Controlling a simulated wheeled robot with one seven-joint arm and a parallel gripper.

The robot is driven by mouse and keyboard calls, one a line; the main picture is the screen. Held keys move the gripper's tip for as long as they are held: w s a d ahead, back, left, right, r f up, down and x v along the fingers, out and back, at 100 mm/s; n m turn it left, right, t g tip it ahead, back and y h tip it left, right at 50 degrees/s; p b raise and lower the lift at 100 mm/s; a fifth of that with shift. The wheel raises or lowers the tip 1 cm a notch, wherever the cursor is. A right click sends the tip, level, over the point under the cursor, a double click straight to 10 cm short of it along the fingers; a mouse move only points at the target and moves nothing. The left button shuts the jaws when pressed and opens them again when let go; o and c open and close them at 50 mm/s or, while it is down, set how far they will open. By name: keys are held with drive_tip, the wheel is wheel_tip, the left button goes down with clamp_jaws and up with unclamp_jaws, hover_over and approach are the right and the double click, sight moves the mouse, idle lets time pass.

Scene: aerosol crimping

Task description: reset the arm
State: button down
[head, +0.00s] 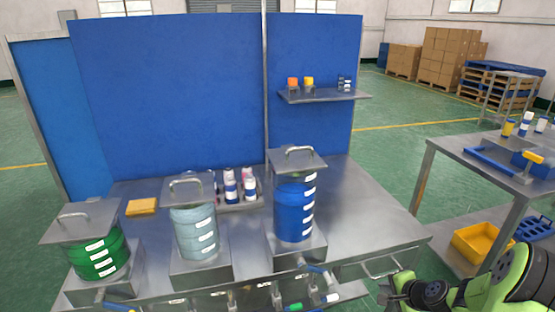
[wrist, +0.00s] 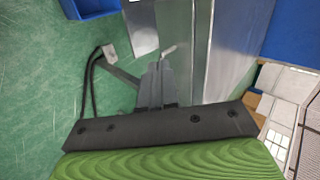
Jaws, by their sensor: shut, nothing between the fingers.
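My arm shows at the lower right of the head view, green and black, beside the right end of the steel bench (head: 365,208). The gripper's fingers cannot be made out clearly in that view. In the wrist view my gripper (wrist: 160,68) is shut and empty, its grey fingers together above a dark mounting plate. Green floor and a steel edge lie beyond the fingers. No object touches the fingers.
Green (head: 98,256), pale blue (head: 195,233) and dark blue (head: 293,208) lidded vessels stand on the bench. A side table (head: 465,152) stands at the right, with a yellow bin (head: 478,243) below. Green floor lies between them.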

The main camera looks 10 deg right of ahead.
drive_tip(key=s+a+r+n+g+p, duration=0.1)
drive_tip(key=s+a+r+n+p, duration=0.15)
drive_tip(key=a+r+n, duration=0.45)
drive_tip(key=s+a+r+n+g+p, duration=0.25)
drive_tip(key=a+r, duration=0.55)
drive_tip(key=r, duration=0.4)
drive_tip(key=s+a+r+n+p, duration=0.1)
drive_tip(key=s+a+r+n, duration=0.1)
drive_tip(key=s, duration=0.4)
drive_tip(key=s+a+r+n+p, duration=0.1)
drive_tip(key=s+a+r+n, duration=0.1)
drive_tip(key=s+r, duration=0.3)
drive_tip(key=s+a+r+n+h+p, duration=0.1)
drive_tip(key=s+a+r+n, duration=0.1)
drive_tip(key=s, duration=0.6)
wheel_tip(320, 180, up, 2)
drive_tip(key=shift+s+a+r, duration=0.15)
drive_tip(key=shift+s+a, duration=0.1)
drive_tip(key=shift+a, duration=0.65)
drive_tip(key=shift+n, duration=0.25)
